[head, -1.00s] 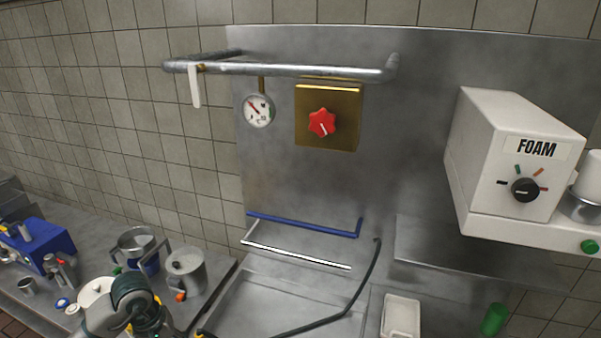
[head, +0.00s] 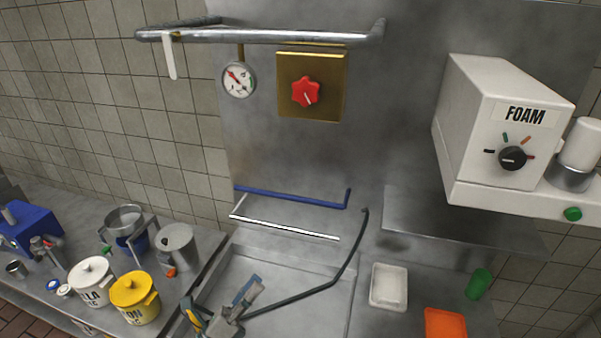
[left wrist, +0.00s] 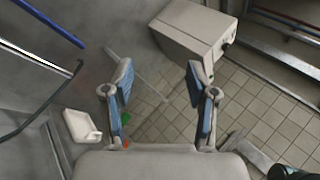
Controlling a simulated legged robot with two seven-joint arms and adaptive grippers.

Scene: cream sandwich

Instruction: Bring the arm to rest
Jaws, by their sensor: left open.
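My left gripper (head: 249,291) shows at the bottom of the head view, in front of the shallow steel tray (head: 320,290). Its blue-padded fingers point up. In the left wrist view my left gripper (left wrist: 160,80) has its two fingers well apart, with nothing between them. The rest of my left arm is mostly out of the head view. My right gripper is in neither view.
A dark hose (head: 345,265) bends across the tray. A white container (head: 388,287) and an orange one (head: 445,324) stand to the right. White (head: 91,281) and yellow (head: 135,297) tubs stand on the left counter. A FOAM machine (head: 505,125) hangs at right.

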